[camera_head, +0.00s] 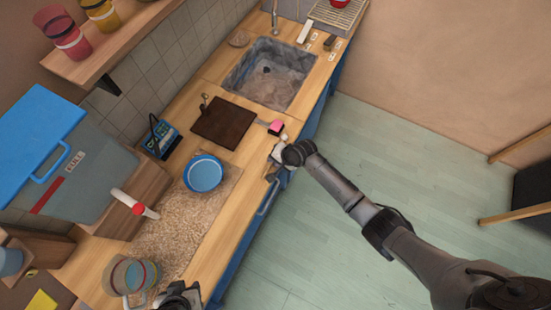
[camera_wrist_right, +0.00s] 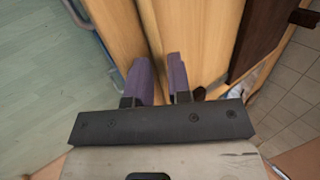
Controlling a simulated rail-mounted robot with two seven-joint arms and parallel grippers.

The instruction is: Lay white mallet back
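A white stick-like thing with a red part (camera_head: 138,207) lies slanted at the left of the counter, beside a brown wooden block. It may be the white mallet, but I cannot tell for sure. My left gripper (camera_head: 178,297) shows only in part at the bottom edge of the head view, by a striped glass (camera_head: 132,275). Its fingertips are not clear.
A blue round pot (camera_head: 203,173) stands on the speckled mat (camera_head: 185,222). A dark brown board (camera_head: 223,122) lies beyond it, before the sink (camera_head: 268,72). A blue-lidded box (camera_head: 38,128) and a wall shelf (camera_head: 108,50) are at left. The floor (camera_head: 365,155) at right is clear.

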